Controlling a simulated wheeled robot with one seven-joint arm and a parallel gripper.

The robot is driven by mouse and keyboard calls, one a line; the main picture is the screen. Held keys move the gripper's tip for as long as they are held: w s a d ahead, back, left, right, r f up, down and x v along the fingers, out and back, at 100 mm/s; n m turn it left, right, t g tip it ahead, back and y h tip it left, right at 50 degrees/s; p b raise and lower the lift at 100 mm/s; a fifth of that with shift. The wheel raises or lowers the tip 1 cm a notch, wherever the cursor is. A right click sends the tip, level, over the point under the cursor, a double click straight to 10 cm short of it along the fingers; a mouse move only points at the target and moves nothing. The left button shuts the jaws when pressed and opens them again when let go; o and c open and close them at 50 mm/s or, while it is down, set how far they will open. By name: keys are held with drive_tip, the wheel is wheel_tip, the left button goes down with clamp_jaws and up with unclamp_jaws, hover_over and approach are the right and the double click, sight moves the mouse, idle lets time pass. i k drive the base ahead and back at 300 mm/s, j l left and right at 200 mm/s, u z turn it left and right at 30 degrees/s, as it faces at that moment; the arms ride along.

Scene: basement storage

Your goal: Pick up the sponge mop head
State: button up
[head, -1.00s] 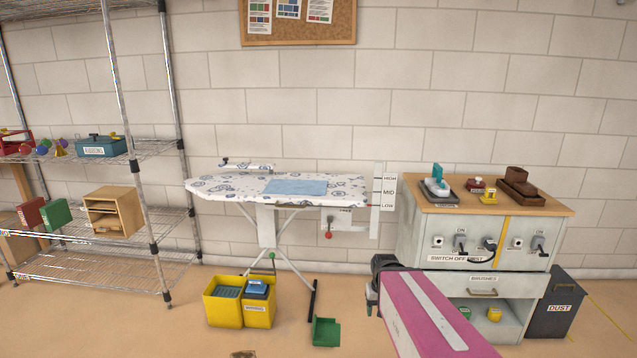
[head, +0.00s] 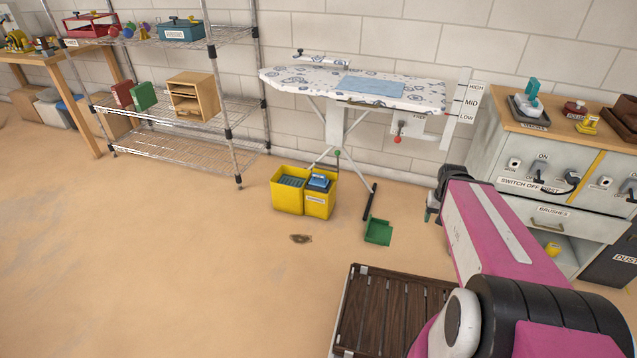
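A yellow two-part bucket (head: 288,198) stands on the floor in front of the ironing board. A blue block-like piece (head: 318,182), which looks like the sponge mop head, sits at the top of its right compartment. A grey-blue ribbed insert (head: 291,181) fills the top of the left compartment. My gripper (head: 431,208) is at the far end of my pink arm, to the right of the bucket and clear of it. It is small, dark and partly hidden by the arm, so I cannot tell how its fingers stand.
A green dustpan (head: 378,232) with a dark upright handle lies between bucket and gripper. A dark stain (head: 301,239) marks the floor. An ironing board (head: 353,90) stands behind, a wire shelf (head: 185,150) at left, a switch cabinet (head: 553,178) at right. The left floor is open.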

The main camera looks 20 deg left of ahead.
sight(317, 180)
drive_tip(key=i+j+u, duration=0.1)
drive_tip(key=i+j, duration=0.4)
drive_tip(key=j, duration=0.25)
drive_tip(key=i+j+u, duration=0.1)
drive_tip(key=i+j, duration=0.45)
drive_tip(key=j, duration=0.15)
